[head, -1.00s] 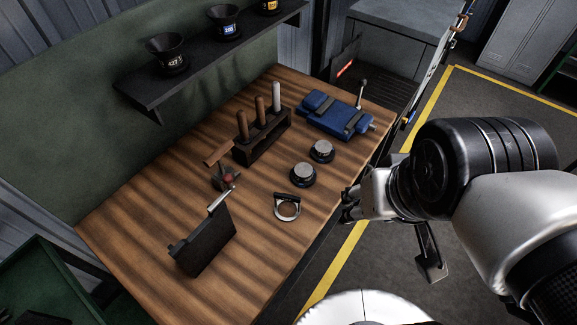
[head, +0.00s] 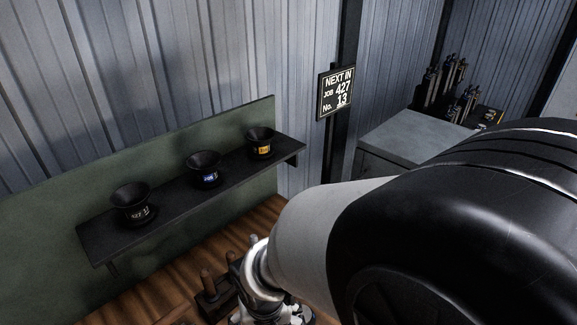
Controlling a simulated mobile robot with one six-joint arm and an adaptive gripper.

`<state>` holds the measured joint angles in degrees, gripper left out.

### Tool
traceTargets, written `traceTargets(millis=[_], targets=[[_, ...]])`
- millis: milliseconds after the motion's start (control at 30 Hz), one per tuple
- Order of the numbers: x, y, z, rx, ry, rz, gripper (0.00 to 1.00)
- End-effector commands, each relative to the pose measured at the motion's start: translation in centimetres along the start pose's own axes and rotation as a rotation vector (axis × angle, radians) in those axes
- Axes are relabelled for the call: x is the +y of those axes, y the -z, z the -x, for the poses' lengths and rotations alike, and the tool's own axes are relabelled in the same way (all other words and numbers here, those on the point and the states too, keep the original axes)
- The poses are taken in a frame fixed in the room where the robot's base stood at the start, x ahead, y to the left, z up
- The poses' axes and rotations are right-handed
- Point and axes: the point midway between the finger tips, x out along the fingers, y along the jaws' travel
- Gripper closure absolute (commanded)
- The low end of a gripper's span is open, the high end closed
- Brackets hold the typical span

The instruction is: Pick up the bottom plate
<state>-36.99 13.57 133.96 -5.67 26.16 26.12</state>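I cannot pick out a bottom plate in the head view; most of the bench top (head: 160,292) lies below the frame or behind my arm. My arm fills the lower right. My gripper (head: 272,312) is only partly seen at the bottom edge, over the bench near the rack of tools (head: 212,302). Its fingertips are not clear, so I cannot tell whether it is open or shut, or whether it holds anything.
A dark shelf (head: 165,228) above the bench holds a funnel-topped cup marked 427 (head: 132,204), a blue-labelled cup (head: 204,169) and a yellow-labelled cup (head: 261,142). A sign (head: 336,92) reads NEXT IN, JOB 427, No. 13. A grey cabinet (head: 405,135) stands behind my arm.

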Motion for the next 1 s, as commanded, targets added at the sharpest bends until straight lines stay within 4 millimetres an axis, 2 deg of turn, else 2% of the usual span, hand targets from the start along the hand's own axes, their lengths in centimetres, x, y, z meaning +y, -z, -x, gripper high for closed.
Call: traceTargets(millis=[33,100,300,567,833,1000], targets=[[0.1,-0.2,-1.6,-0.005,-0.002,0.000,0.13],[0.1,-0.2,-3.1,-0.005,-0.002,-0.001,0.13],[0.1,-0.1,-6.3,-0.002,-0.001,-0.001,0.13],[0.1,0.0,-7.6,0.000,0.000,-0.002,0.13],[0.4,-0.2,-11.6,-0.002,-0.001,-0.002,0.13],[0.4,-0.1,-12.3,0.000,0.000,-0.001,0.13]])
